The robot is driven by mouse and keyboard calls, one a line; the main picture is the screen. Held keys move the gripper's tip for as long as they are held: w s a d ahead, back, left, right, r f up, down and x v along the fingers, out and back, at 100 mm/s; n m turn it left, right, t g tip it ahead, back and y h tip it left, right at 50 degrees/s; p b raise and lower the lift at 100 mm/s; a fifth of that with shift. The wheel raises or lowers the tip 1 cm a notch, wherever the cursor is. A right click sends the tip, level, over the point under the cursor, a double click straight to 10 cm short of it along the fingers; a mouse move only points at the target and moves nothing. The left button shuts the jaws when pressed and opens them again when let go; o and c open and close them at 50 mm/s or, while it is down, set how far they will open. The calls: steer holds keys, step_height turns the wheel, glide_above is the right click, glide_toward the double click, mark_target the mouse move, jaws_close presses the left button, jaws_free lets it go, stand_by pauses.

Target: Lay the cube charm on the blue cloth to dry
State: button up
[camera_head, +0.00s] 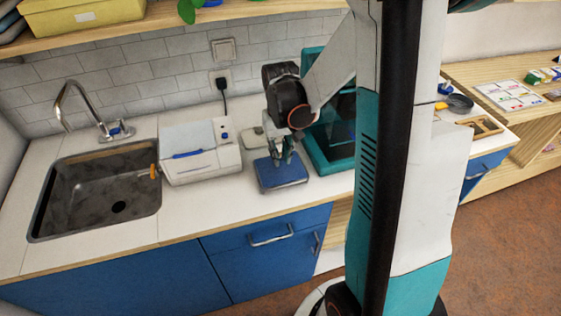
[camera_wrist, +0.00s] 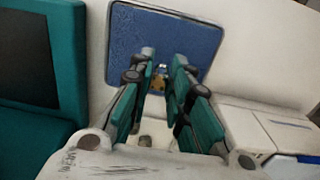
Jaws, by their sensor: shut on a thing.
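My gripper (camera_head: 281,157) points down at the far part of the cloth. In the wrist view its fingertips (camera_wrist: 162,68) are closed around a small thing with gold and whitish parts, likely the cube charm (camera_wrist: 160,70). The fingers hide most of it. I cannot tell whether it touches the cloth.
A white machine (camera_head: 200,155) stands left of the cloth, beside the sink (camera_head: 95,190). A teal-framed box (camera_head: 325,150) stands close on the right. A small pale item (camera_head: 254,138) lies behind the cloth. The counter in front of the machine is clear.

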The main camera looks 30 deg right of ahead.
mark_target(281, 156)
steer(key=shift+f+b, duration=0.35)
steer(key=shift+f, duration=1.2)
steer(key=shift+f, duration=0.2)
steer(key=o, duration=0.9)
steer(key=shift+r, duration=0.2)
step_height(281, 156, up, 12)
steer(key=p, duration=0.3)
steer(key=shift+a, duration=0.1)
